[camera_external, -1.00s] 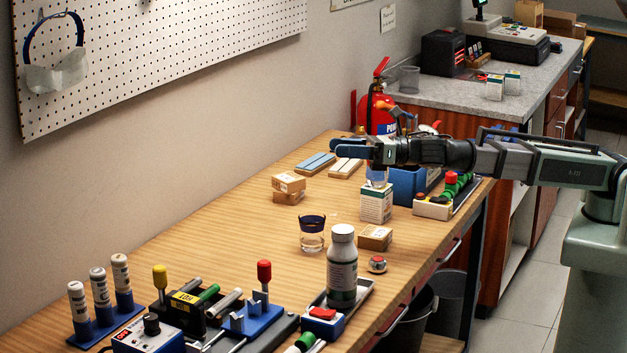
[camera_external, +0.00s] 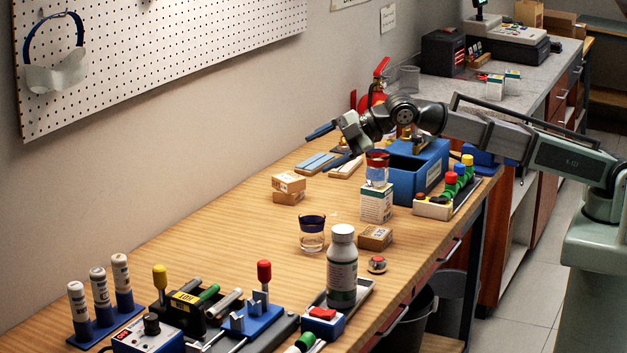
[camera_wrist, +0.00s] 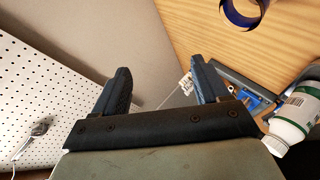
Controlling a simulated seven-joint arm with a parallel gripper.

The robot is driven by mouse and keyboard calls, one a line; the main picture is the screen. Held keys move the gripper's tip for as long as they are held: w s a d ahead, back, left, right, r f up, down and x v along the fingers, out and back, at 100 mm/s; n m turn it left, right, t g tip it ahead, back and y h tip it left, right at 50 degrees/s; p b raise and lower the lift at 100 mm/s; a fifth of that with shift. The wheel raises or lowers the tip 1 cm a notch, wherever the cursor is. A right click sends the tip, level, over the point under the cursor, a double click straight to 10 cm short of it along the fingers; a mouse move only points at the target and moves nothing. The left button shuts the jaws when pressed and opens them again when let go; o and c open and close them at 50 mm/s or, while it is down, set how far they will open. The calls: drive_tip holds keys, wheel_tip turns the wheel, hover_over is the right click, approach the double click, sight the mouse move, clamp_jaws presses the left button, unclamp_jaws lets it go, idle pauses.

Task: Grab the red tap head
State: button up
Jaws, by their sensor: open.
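I cannot tell for certain which item is the red tap head. A small round metal piece with a red centre (camera_external: 377,264) lies on the bench right of the white bottle. A red-topped upright piece (camera_external: 264,271) stands on a blue block at the front. My gripper (camera_external: 326,148) is open and empty, high over the far part of the bench, well away from both. In the wrist view its two dark fingers (camera_wrist: 161,68) are spread apart with nothing between them. Neither red piece can be made out clearly in the wrist view.
A white bottle (camera_external: 342,268), a blue-rimmed glass (camera_external: 312,236) and a red-rimmed glass on a carton (camera_external: 376,203) stand on the bench. A blue bin (camera_external: 405,187) is near my arm. The pegboard wall (camera_wrist: 35,95) is left. Mid-left bench is clear.

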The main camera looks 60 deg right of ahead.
drive_tip(key=s+a+f+m+g, duration=0.2)
drive_tip(key=s+f+m+g, duration=0.35)
drive_tip(key=m, duration=0.65)
drive_tip(key=m+g, duration=0.5)
drive_tip(key=m, duration=0.8)
hover_over(378, 258)
drive_tip(key=w+d, duration=0.3)
drive_tip(key=d, duration=0.1)
drive_tip(key=f, duration=0.2)
drive_tip(key=s+d+m+h, duration=0.1)
drive_tip(key=s+m, duration=0.1)
drive_tip(key=m, duration=0.7)
drive_tip(key=shift+g, duration=0.45)
drive_tip(key=x, duration=1.3)
drive_tip(key=shift+d+f, duration=0.25)
drive_tip(key=shift+f, duration=0.3)
drive_tip(key=shift+c, duration=0.4)
drive_tip(key=c, duration=1.1)
